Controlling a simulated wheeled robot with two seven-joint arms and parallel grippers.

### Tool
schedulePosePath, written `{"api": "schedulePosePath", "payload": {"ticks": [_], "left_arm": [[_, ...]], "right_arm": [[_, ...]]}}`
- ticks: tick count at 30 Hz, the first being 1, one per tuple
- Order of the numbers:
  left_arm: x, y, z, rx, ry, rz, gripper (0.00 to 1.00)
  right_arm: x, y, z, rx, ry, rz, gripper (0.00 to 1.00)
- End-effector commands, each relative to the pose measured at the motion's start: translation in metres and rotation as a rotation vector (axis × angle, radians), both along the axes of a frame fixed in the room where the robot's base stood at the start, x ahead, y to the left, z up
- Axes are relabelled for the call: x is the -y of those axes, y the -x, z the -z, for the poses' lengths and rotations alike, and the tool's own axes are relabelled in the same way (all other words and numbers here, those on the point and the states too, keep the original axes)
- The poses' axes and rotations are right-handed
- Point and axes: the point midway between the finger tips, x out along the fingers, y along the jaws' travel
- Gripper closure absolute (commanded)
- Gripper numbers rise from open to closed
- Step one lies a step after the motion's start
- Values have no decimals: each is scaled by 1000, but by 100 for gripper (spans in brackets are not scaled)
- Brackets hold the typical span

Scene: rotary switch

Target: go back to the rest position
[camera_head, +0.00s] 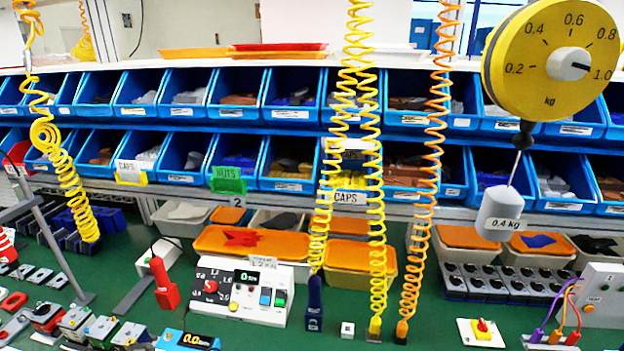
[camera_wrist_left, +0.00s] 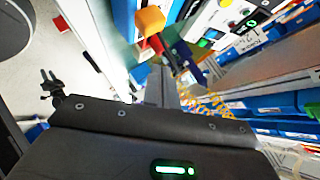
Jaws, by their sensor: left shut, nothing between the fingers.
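A rotary switch (camera_head: 482,329) with a yellow and red knob sits on a white plate at the lower right of the bench in the head view. Neither gripper shows in the head view. In the left wrist view, my left gripper (camera_wrist_left: 163,78) is shut and empty. Its dark body with a green light fills the bottom of that view. My right gripper is in neither view.
A white control box (camera_head: 246,292) stands mid-bench on the green bench top (camera_head: 420,335). A yellow dial scale (camera_head: 545,100) hangs at upper right. Blue bins (camera_head: 292,115) line the back.

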Motion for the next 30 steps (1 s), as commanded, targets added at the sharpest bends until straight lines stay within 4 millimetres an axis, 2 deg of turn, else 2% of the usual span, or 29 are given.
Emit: {"api": "schedulePosePath", "payload": {"ticks": [8, 13, 16, 21, 30], "left_arm": [[44, 10, 26, -34, -2, -224, 100], [66, 29, 36, -120, 24, -497, 100], [71, 53, 40, -228, 54, -725, 100], [66, 102, 44, -430, 93, -1041, 100], [64, 185, 46, -757, 135, -1402, 100]], "right_arm": [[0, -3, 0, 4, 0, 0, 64], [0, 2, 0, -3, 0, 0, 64], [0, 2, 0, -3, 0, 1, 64], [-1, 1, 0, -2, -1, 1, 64], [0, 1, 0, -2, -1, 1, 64]]}}
